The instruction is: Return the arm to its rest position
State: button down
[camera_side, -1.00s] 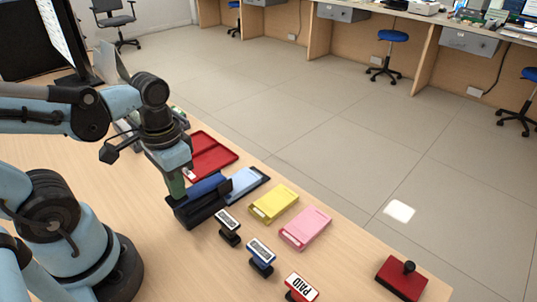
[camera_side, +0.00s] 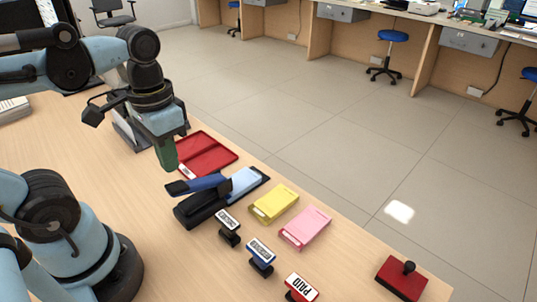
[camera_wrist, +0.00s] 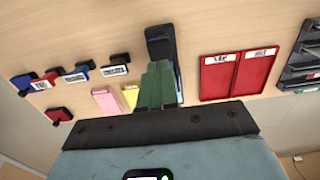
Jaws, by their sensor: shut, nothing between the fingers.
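My gripper (camera_side: 166,155) has green fingers that are shut and empty. It hangs over the counter, above and a little left of a blue and black stapler-like device (camera_side: 190,208), and is apart from it. The device's blue upper arm is tilted up from its black base. In the wrist view my gripper's fingers (camera_wrist: 160,80) are together, in front of part of the device (camera_wrist: 160,35). My upper arm runs in from the left edge of the side view.
A red tray (camera_side: 207,154) lies behind the device, and a light blue stack (camera_side: 245,181) beside it. Yellow (camera_side: 274,204) and pink (camera_side: 305,227) pads, several stamps (camera_side: 261,257) and a red ink pad (camera_side: 401,279) line the right. Counter left of the device is clear.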

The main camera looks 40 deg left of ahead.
jog(key=shift+r, duration=0.55)
jog(key=w+t, duration=0.2)
jog(key=w, duration=0.1)
jog(key=w+f+t, duration=0.1)
jog(key=w+t, duration=0.1)
jog(key=w, duration=0.1)
jog(key=w+d+f+t, duration=0.1)
jog(key=w+t, duration=0.1)
jog(key=w, duration=0.1)
jog(key=shift+f+t, duration=0.2)
jog(key=shift+t, duration=0.1)
jog(key=shift+w+r+t, duration=0.1)
jog(key=shift+w+t, duration=0.15)
jog(key=shift+t, duration=0.05)
jog(key=c, duration=1.8)
grip_release()
